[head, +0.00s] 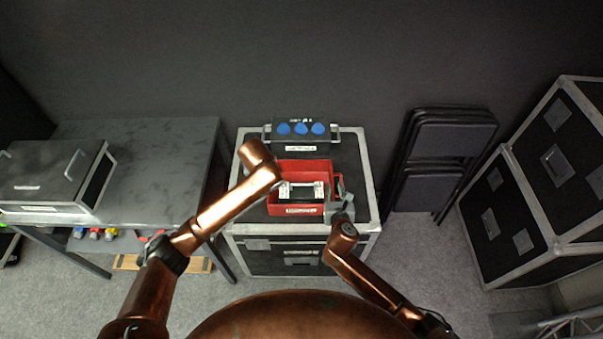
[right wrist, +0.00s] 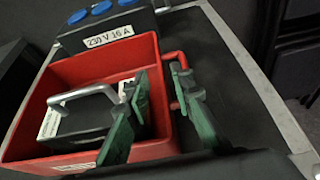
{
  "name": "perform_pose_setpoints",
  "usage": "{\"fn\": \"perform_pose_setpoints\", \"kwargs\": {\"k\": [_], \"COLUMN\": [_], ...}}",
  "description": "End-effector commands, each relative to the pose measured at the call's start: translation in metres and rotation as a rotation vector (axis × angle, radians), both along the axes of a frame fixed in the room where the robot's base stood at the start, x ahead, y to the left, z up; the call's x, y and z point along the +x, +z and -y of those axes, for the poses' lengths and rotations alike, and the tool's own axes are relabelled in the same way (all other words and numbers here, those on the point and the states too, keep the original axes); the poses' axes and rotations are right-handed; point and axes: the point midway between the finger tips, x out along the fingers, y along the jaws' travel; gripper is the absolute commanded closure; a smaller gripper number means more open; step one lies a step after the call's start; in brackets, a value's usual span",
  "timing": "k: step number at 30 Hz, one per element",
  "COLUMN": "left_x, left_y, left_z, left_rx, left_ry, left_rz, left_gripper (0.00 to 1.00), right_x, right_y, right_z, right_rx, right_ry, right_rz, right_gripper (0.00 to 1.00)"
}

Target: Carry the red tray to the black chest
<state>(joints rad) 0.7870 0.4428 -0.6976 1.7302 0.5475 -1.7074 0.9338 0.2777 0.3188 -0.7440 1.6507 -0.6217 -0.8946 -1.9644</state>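The red tray (head: 300,166) sits on top of a black metal-edged case (head: 352,160). In it is a dark box with a silver handle (right wrist: 82,95). The tray (right wrist: 95,67) fills the left of the right wrist view, with a red side handle (right wrist: 176,55) on its right. My right gripper (head: 341,200) is at the tray's right side. In the wrist view its green fingers (right wrist: 160,118) stand apart, one over the tray's right wall and one outside it. Contact cannot be told. My left arm crosses the tray's left side; its gripper is hidden.
A power box with blue sockets (head: 300,131) stands just behind the tray. A table (head: 150,150) with a dark case (head: 50,174) is at left. Folded chairs (head: 440,150) lean on the wall at right. Large black cases (head: 520,200) stand far right. Carpet lies between.

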Motion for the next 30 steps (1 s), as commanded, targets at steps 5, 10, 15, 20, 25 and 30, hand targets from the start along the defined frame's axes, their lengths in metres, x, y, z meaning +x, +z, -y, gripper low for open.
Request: {"fn": "perform_pose_setpoints", "kwargs": {"k": [5, 10, 15, 20, 25, 30], "left_x": [0.0, 0.0, 0.0, 0.0, 0.0, 0.0], "left_y": [0.0, 0.0, 0.0, 0.0, 0.0, 0.0], "left_z": [0.0, 0.0, 0.0, 0.0, 0.0, 0.0], "left_rx": [0.0, 0.0, 0.0, 0.0, 0.0, 0.0], "left_ry": [0.0, -0.001, -0.001, -0.001, 0.0, 0.0], "left_rz": [0.0, 0.0, 0.0, 0.0, 0.0, 0.0], "left_gripper": [0.78, 0.78, 0.78, 0.78, 0.78, 0.78], "right_x": [-0.034, -0.054, -0.061, -0.061, -0.061, -0.061], "right_y": [0.015, 0.024, 0.027, 0.027, 0.027, 0.027], "right_z": [0.0, 0.001, 0.001, 0.0, 0.0, 0.0], "right_rx": [0.002, 0.001, 0.0, 0.0, 0.0, 0.001], "right_ry": [0.001, 0.0, 0.0, 0.0, 0.0, 0.0], "right_rz": [0.0, 0.0, 0.0, 0.0, 0.0, 0.0], "right_gripper": [0.78, 0.78, 0.78, 0.78, 0.78, 0.78]}}
